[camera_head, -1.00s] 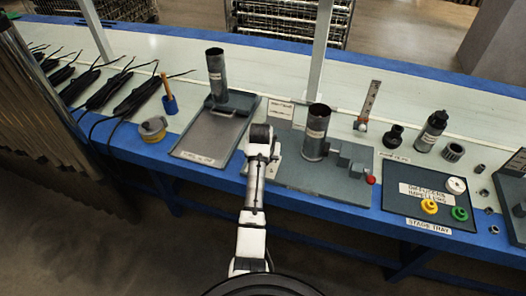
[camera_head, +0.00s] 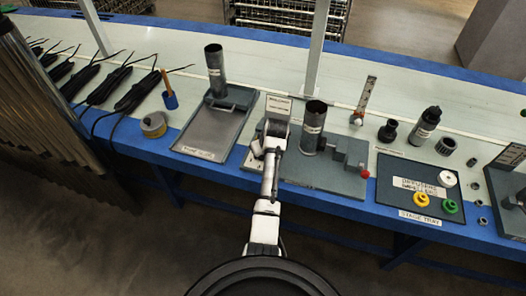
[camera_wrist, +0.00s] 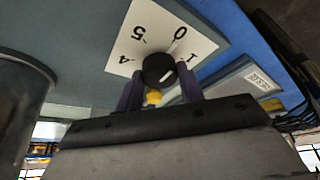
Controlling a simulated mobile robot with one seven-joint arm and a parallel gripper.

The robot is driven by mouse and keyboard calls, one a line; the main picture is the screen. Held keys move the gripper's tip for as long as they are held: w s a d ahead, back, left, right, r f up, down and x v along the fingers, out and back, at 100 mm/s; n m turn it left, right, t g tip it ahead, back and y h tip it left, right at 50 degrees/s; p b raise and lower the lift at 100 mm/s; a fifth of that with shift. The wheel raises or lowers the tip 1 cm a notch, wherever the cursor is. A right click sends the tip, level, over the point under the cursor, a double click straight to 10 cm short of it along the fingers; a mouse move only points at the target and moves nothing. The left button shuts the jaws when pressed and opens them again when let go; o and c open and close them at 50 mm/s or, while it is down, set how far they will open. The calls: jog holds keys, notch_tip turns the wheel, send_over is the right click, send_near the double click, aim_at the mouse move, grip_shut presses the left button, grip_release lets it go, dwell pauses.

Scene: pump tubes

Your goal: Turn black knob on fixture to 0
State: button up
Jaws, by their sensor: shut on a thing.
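In the wrist view a black knob (camera_wrist: 158,68) sits on a white dial plate (camera_wrist: 133,40) marked with 0, 1, 4 and 5; other marks are hidden. The 0 lies just beyond the knob, up and to the right. A short white line shows on the knob's face, towards the lower right. My gripper (camera_wrist: 160,88) is shut on the knob, one dark finger on each side. A small yellow piece (camera_wrist: 153,98) shows between the fingers. In the head view my arm's end (camera_head: 272,135) is over the left part of the grey fixture (camera_head: 325,180) and hides the knob.
A dark upright cylinder (camera_head: 313,128) stands on the fixture close to the right of my arm. A grey tray (camera_head: 208,135) with another cylinder (camera_head: 215,68) is to the left. A red ball (camera_head: 365,174) marks the fixture's right side. The stage tray (camera_head: 405,205) lies farther right.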

dwell(0.4)
jog(key=o, duration=1)
jog(key=shift+r, duration=0.15)
jog(key=b+v, duration=0.2)
jog(key=v, duration=1.1)
jog(key=shift+s+d+r, duration=0.1)
jog(key=shift+s+r, duration=0.1)
jog(key=shift+s, duration=0.05)
